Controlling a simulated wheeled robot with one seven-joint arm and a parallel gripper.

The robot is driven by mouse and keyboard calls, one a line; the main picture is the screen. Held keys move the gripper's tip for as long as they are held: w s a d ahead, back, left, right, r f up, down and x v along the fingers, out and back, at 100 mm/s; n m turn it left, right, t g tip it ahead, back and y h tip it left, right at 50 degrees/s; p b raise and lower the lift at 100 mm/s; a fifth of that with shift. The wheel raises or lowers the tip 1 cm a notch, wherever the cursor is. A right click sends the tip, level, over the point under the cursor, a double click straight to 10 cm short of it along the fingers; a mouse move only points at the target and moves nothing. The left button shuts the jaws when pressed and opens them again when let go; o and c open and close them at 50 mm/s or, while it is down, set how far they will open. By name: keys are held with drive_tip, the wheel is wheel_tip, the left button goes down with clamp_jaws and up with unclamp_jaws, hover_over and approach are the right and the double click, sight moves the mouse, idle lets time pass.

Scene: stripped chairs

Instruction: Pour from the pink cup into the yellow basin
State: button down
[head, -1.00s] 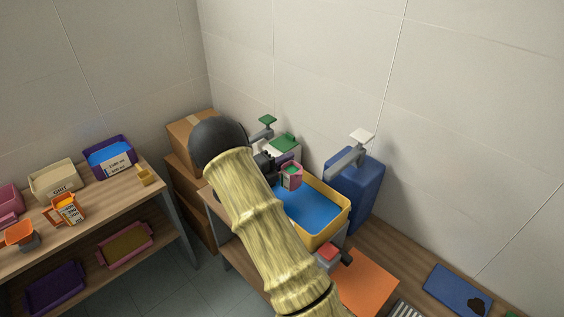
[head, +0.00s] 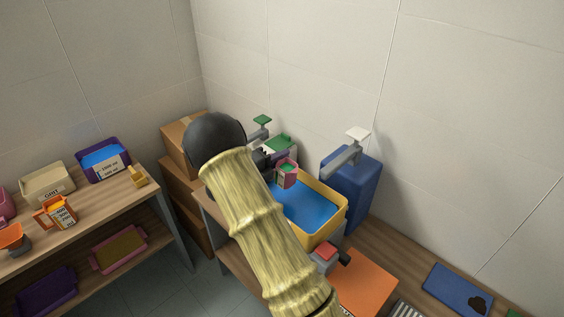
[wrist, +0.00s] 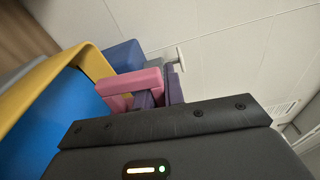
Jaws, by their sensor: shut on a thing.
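The basin holds a blue fill. In the wrist view, the pink cup (wrist: 122,84) shows past the dark gripper body, and the basin's yellow rim (wrist: 85,58) with the blue fill lies at the left. I cannot tell how far the cup is tilted, and no stream shows.
A blue container (head: 362,190) with a tap stands behind the basin. A green-topped dispenser (head: 279,143) stands behind the gripper. Cardboard boxes (head: 183,150) are stacked in the corner. A shelf with bins (head: 103,162) is at left.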

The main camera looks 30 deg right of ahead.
drive_tip(key=shift+r+m+b, duration=0.15)
drive_tip(key=shift+m+b, duration=0.35)
drive_tip(key=shift+b, duration=0.2)
drive_tip(key=shift+r, duration=0.1)
drive_tip(key=shift+r+m+b, duration=0.2)
drive_tip(key=shift+m+b, duration=0.2)
drive_tip(key=shift+b, duration=0.3)
drive_tip(key=shift+d+r+b, duration=0.1)
drive_tip(key=shift+b, duration=0.3)
drive_tip(key=shift+s+r+m, duration=0.1)
drive_tip(key=shift+r+m, duration=0.05)
drive_tip(key=shift+m, duration=0.15)
drive_tip(key=shift+b, duration=0.3)
